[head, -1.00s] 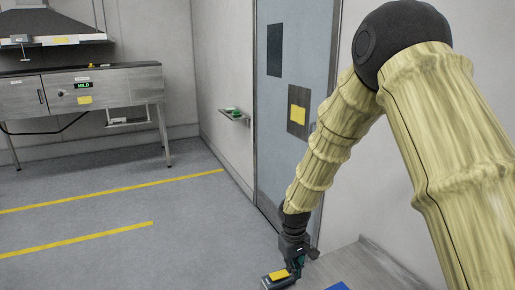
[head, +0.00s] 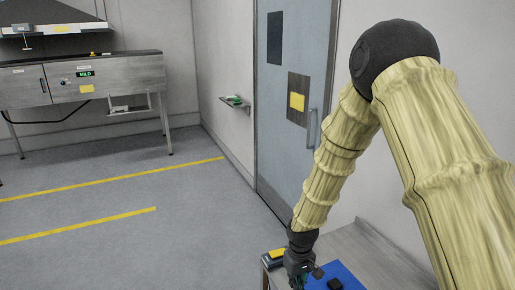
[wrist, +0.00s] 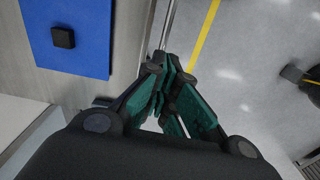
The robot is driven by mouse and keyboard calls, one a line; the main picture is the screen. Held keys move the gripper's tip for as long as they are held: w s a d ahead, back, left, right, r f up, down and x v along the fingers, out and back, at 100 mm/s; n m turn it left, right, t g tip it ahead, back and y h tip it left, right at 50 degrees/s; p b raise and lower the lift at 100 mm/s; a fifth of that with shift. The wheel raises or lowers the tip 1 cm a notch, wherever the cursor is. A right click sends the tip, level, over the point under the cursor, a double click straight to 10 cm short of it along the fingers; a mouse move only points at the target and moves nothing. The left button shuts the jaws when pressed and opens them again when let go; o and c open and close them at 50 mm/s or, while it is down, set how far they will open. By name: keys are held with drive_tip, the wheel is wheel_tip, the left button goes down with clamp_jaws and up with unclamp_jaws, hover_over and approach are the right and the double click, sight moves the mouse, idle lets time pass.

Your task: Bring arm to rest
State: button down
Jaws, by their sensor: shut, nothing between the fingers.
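My gripper (head: 297,280) hangs low at the end of my arm, by the near-left part of the grey bench top. In the wrist view its green-padded fingers (wrist: 164,92) are closed together and empty. The fingertips point past the bench edge toward the floor. In the head view my arm is bent, with its elbow high at the upper right.
A blue mat (head: 350,273) with a small black block (head: 335,284) lies on the bench (head: 345,243). A yellow-topped dark device (head: 274,257) sits at the bench's left corner. A door (head: 291,80) stands behind. Open floor (head: 110,210) lies to the left.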

drive_tip(key=s+d+f+m+y, duration=0.1)
drive_tip(key=s+d+f+m, duration=0.25)
drive_tip(key=s+f, duration=1.25)
drive_tip(key=s+d+f+m+h, duration=0.15)
drive_tip(key=s+d, duration=0.25)
drive_tip(key=s, duration=0.6)
drive_tip(key=s+d+f, duration=0.3)
drive_tip(key=s, duration=0.7)
wheel_tip(320, 180, down, 9)
drive_tip(key=b, duration=1)
drive_tip(key=shift+w, duration=0.4)
drive_tip(key=shift+y, duration=0.25)
